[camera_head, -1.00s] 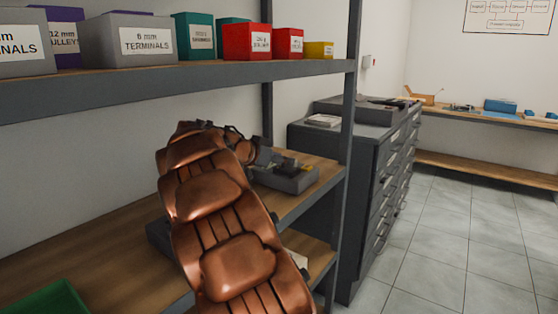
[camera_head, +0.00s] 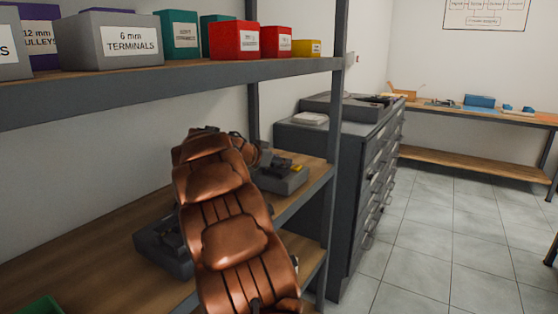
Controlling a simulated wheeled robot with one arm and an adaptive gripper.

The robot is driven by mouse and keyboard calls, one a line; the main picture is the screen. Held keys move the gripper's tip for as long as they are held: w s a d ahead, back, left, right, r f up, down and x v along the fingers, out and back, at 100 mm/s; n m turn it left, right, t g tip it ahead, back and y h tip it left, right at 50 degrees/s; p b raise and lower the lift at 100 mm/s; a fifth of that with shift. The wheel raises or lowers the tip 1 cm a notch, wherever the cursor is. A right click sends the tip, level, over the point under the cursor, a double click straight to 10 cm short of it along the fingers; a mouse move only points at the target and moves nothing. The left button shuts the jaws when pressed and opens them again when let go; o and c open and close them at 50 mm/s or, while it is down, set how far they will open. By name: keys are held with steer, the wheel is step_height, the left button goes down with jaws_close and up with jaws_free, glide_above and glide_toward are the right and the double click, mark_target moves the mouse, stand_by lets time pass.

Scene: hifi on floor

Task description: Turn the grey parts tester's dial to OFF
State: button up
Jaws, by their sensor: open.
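A grey box-shaped device (camera_head: 283,181) with dark parts and a yellow spot on top sits on the middle wooden shelf, right of my arm. A second, darker grey device (camera_head: 163,248) sits nearer on the same shelf, left of my arm and partly hidden by it. I cannot tell which one is the parts tester, and no dial or OFF mark can be made out. My gripper (camera_head: 250,152) is at the far end of my copper arm, mostly hidden behind it. It is open, close to the right-hand device; whether it touches is unclear.
The upper shelf (camera_head: 180,83) carries several labelled bins above my arm. A shelf post (camera_head: 335,130) stands right of the device. A grey drawer cabinet (camera_head: 345,190) stands beyond it. A green bin (camera_head: 38,308) is at lower left. The tiled floor at right is clear.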

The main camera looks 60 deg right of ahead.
steer(key=shift+c, duration=0.2)
steer(key=c, duration=0.8)
steer(key=shift+s+f+n+t+b, duration=0.1)
steer(key=shift+f+n+t+b, duration=0.4)
steer(key=shift+b, duration=0.75)
steer(key=shift+c, duration=0.2)
steer(key=n+t+b, duration=0.1)
steer(key=t+b, duration=0.1)
steer(key=shift+s+r+b, duration=0.1)
steer(key=shift+s+b, duration=0.05)
steer(key=shift+b, duration=0.15)
steer(key=shift+r+n+t+b, duration=0.25)
steer(key=shift+n+t+b, duration=0.15)
steer(key=shift+n, duration=0.2)
steer(key=o, duration=0.9)
steer(key=shift+r, duration=0.1)
